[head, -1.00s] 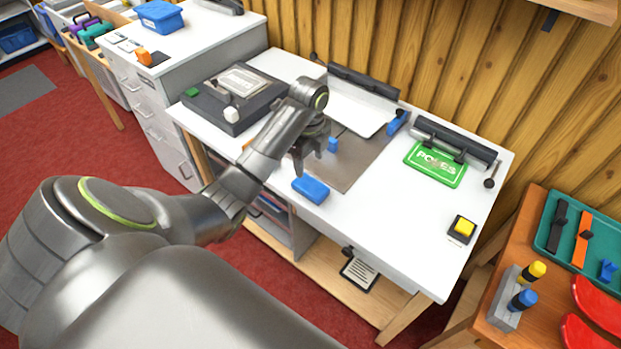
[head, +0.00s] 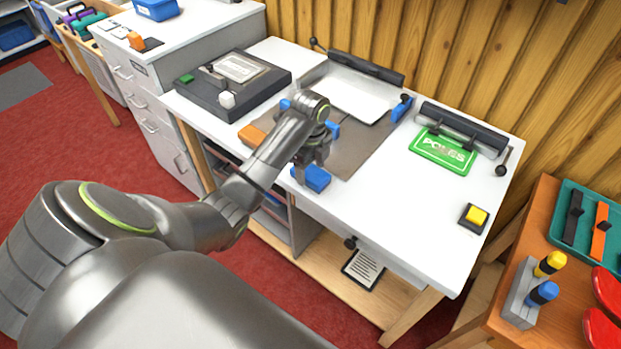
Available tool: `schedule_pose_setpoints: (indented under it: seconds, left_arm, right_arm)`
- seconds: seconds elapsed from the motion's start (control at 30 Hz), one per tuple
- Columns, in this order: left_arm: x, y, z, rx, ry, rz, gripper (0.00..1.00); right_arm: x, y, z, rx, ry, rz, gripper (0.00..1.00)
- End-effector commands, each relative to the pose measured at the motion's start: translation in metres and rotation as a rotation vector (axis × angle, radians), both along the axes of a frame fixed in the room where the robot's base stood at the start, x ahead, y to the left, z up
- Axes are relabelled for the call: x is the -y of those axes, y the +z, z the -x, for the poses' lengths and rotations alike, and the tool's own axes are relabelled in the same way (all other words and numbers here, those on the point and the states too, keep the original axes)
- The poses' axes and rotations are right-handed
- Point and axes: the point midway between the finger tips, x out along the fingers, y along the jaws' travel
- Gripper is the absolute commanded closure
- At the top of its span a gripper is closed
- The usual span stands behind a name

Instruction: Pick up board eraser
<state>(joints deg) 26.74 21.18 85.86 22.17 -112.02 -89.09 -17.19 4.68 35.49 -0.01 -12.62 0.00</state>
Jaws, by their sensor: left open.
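The board eraser, seen as a blue block (head: 316,180), lies on the white bench near its front edge, beside the grey-brown mat (head: 362,152). My left gripper (head: 311,178) points down at the block from above, with its fingers open and overlapping the block's back and left side in the picture. I cannot tell whether the fingers touch it. Part of the block is hidden behind the fingers. My right gripper is out of view.
A black machine (head: 235,82) stands at the back left of the bench. An orange block (head: 251,136) lies by my left arm. A green sign (head: 443,151) and a yellow button (head: 476,216) are to the right. The front right of the bench is clear.

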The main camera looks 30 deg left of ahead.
Motion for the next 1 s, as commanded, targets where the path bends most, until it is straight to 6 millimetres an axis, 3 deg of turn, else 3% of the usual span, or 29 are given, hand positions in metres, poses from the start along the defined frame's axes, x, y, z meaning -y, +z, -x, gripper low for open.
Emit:
schedule_pose_setpoints:
  seconds: [0.1,0.3,0.6,1.0]
  left_arm:
    - [0.0,-0.01,0.001,-0.001,0.001,-0.001,0.39]
    - [0.0,-0.011,0.0,0.0,0.0,-0.001,0.39]
    - [-0.001,-0.011,0.0,0.001,0.001,-0.002,0.73]
    - [-0.001,0.0,-0.001,0.003,0.001,-0.003,0.73]
  right_arm:
    - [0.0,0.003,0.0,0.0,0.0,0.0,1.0]
    - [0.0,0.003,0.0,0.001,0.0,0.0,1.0]
    - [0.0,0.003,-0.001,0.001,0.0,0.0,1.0]
    - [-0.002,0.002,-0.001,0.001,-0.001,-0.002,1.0]
